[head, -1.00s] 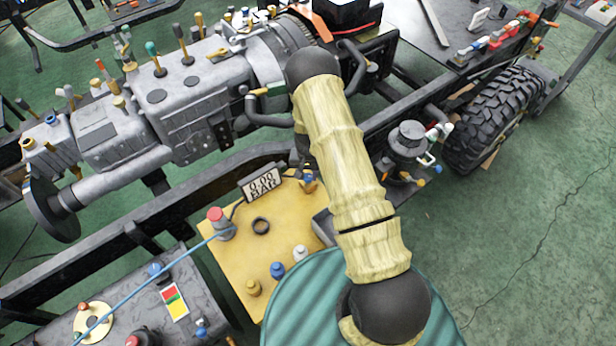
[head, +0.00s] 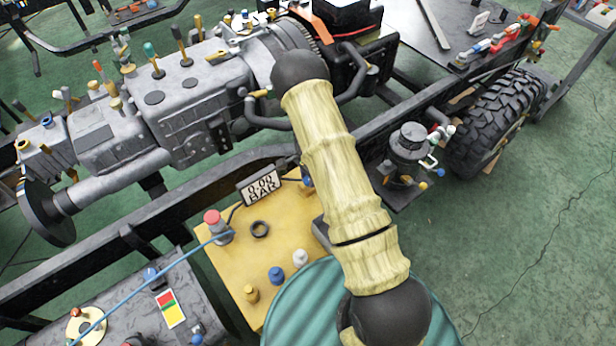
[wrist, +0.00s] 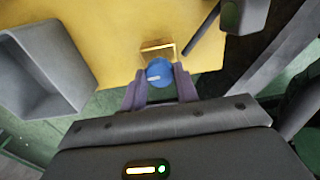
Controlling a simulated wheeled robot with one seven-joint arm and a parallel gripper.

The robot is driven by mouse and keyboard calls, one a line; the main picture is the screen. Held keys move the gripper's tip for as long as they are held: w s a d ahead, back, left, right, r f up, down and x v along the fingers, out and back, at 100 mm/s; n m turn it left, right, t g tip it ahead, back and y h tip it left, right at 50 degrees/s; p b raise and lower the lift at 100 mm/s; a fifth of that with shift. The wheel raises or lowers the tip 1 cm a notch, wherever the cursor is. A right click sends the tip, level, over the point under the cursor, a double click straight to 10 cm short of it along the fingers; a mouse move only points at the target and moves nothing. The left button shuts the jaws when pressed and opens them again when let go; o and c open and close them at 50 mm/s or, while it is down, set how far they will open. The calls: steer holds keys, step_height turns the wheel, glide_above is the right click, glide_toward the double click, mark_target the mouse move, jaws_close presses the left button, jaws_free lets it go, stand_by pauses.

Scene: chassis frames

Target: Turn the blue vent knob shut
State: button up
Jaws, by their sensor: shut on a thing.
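In the wrist view the blue vent knob (wrist: 159,72) is round, with a small pale mark on its face. It sits at a brass block (wrist: 157,49) by the edge of the yellow panel. My gripper (wrist: 160,88) has one finger on each side of the knob and is shut on it. In the head view a sliver of blue knob (head: 306,180) shows beside my arm, right of the "0.00 BAR" display (head: 262,186). My gripper is hidden behind my arm there.
A grey bin (wrist: 45,65) and dark frame rails lie close to my gripper.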

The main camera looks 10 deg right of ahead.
steer(key=shift+a, duration=0.15)
stand_by(0.3)
steer(key=o, duration=1)
steer(key=shift+r, duration=0.1)
step_height(320, 180, up, 17)
steer(key=shift+r+b, duration=0.15)
steer(key=shift+b, duration=0.7)
